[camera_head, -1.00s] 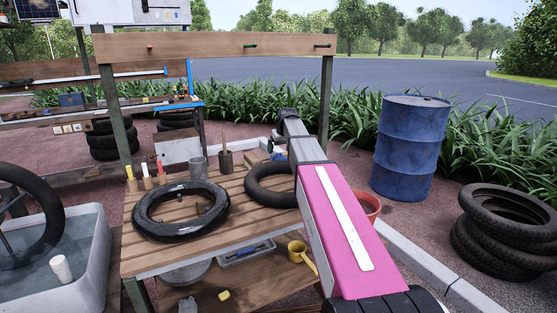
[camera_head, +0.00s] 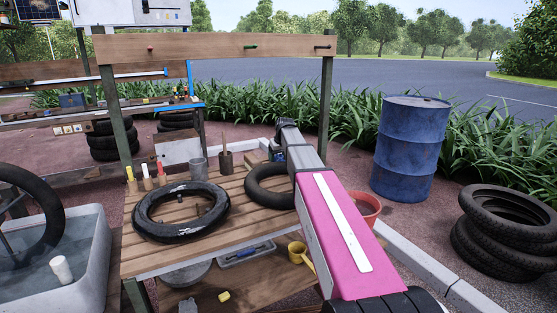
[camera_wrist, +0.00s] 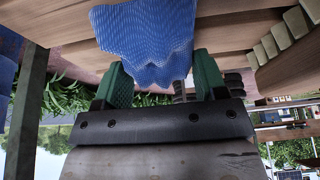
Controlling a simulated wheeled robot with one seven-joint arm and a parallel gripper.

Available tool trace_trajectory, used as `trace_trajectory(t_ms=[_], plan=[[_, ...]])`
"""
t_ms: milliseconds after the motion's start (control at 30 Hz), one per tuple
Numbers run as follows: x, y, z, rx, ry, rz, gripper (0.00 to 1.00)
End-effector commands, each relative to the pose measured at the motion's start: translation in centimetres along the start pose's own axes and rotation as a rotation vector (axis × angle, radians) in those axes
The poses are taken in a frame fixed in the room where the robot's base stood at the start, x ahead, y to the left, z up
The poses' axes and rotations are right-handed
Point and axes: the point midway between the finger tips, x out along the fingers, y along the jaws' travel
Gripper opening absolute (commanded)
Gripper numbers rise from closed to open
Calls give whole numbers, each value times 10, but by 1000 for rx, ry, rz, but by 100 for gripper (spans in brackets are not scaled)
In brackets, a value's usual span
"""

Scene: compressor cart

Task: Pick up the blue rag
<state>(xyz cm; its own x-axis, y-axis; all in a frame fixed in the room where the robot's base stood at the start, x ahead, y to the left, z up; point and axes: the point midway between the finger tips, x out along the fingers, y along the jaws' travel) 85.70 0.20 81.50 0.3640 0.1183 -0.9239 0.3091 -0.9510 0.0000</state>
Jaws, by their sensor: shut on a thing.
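The blue rag (camera_wrist: 148,40) shows large in the wrist view, bunched and rippled, with a fine woven texture. My gripper (camera_wrist: 160,76) has green fingers on either side of the rag's lower part and is shut on it. The rag's spread part reaches beyond the fingertips toward the wooden slats. I cannot tell whether the rag still touches the wood. In the head view my pink arm hides the gripper and most of the area around the rag.
The slatted bench (camera_head: 160,255) carries a glossy black tyre (camera_head: 181,211), a second tyre (camera_head: 268,186) beside my arm, and a grey cup (camera_head: 199,165). A blue drum (camera_head: 409,148) and stacked tyres (camera_head: 507,228) stand right. A backboard rail (camera_head: 215,47) spans above the bench.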

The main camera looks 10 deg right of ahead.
Motion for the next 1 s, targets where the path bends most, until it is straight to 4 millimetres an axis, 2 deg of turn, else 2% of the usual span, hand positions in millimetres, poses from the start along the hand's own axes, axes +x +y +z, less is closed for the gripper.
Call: trace_trajectory(t_ms=[267, 367, 500, 800, 1000], plan=[[-8, 0, -4, 0, 1, 0, 42], [-18, 0, -8, 0, 2, 1, 42], [-42, 0, -18, 0, 3, 1, 42], [-85, -69, -12, -2, 1, -1, 42], [-104, -98, -12, -2, 1, 0, 42]])
